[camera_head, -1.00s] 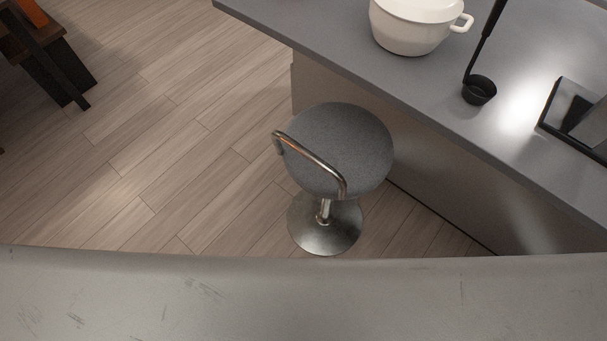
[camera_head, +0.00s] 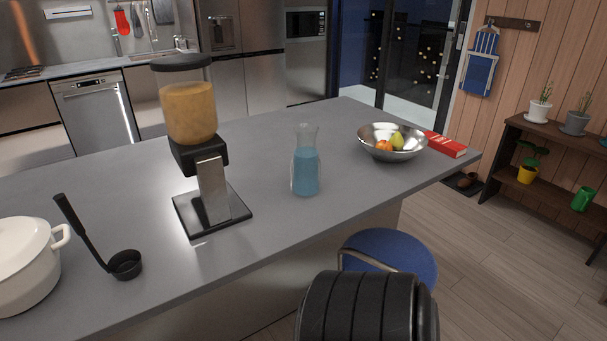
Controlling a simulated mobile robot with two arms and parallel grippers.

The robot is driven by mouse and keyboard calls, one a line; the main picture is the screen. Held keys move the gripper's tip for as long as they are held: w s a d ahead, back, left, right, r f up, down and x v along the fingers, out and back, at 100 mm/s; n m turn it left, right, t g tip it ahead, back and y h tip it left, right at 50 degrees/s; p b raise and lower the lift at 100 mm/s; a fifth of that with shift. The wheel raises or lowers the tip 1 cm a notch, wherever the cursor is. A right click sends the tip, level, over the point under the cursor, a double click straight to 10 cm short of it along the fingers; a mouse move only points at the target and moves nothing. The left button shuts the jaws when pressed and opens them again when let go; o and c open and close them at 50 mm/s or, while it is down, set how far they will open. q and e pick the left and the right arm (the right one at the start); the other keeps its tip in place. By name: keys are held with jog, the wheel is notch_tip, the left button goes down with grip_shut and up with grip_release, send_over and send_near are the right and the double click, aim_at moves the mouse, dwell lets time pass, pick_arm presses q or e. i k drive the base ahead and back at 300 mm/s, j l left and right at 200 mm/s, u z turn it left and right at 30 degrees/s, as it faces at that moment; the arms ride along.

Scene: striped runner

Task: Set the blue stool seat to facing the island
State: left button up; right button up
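The blue stool seat (camera_head: 405,252) is round and stands on the near side of the island (camera_head: 110,185), close to its right end. A thin metal rail (camera_head: 350,256) shows at the seat's left side, toward the viewer. Its lower part and the stool's base are hidden behind a black ribbed cylinder at the bottom, which appears to be part of my arm. Whether that part touches the stool cannot be told. Neither of my grippers shows.
On the island are a white pot (camera_head: 25,265), black ladle (camera_head: 125,264), juice dispenser (camera_head: 190,112), blue carafe (camera_head: 306,170), fruit bowl (camera_head: 375,145) and red book (camera_head: 446,145). A plant shelf (camera_head: 545,150) stands at the right. The floor (camera_head: 475,260) right of the stool is clear.

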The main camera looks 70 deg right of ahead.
aim_at(384, 249)
jog(key=z, duration=2.8)
